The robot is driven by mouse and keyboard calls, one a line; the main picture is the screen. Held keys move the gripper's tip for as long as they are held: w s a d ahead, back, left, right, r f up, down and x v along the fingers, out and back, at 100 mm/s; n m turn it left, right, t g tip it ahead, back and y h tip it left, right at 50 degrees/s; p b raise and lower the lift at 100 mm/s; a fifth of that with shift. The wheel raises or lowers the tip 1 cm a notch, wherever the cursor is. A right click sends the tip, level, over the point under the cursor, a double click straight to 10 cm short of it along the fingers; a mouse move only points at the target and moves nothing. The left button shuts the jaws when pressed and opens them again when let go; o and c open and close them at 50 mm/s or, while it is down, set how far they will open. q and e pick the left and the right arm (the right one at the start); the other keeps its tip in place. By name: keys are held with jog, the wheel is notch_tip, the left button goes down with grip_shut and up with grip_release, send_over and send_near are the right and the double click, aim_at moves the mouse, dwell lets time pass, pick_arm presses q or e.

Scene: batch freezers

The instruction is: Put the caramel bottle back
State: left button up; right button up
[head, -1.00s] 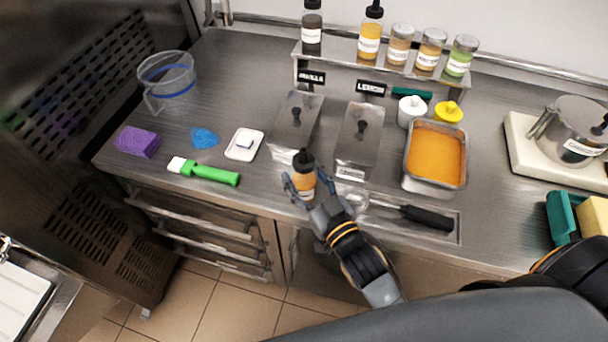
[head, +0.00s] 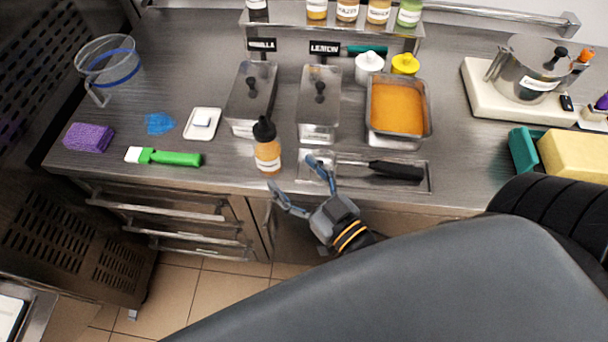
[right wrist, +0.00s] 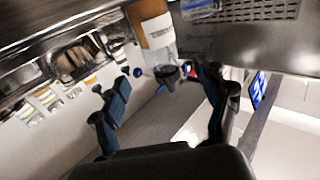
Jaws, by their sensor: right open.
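The caramel-coloured bottle (head: 267,152) with a black nozzle cap stands upright near the counter's front edge, in front of the vanilla container. My right gripper (head: 305,188) is open and empty, just to the right of the bottle and apart from it in the head view. In the right wrist view, a bottle with an orange-brown body and white label (right wrist: 157,38) shows beyond the open fingers (right wrist: 165,88). The left gripper is not in view.
A raised shelf (head: 330,32) at the back holds several bottles and jars. Lidded steel containers (head: 319,100) and an orange-filled pan (head: 398,105) stand behind. A black-handled tool (head: 397,171) lies in a shallow tray to the right. A green brush (head: 170,158) lies left.

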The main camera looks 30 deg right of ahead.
jog(key=shift+s+d, duration=0.15)
jog(key=shift+s, duration=0.55)
jog(key=shift+s+d, duration=0.1)
jog(key=shift+s, duration=0.55)
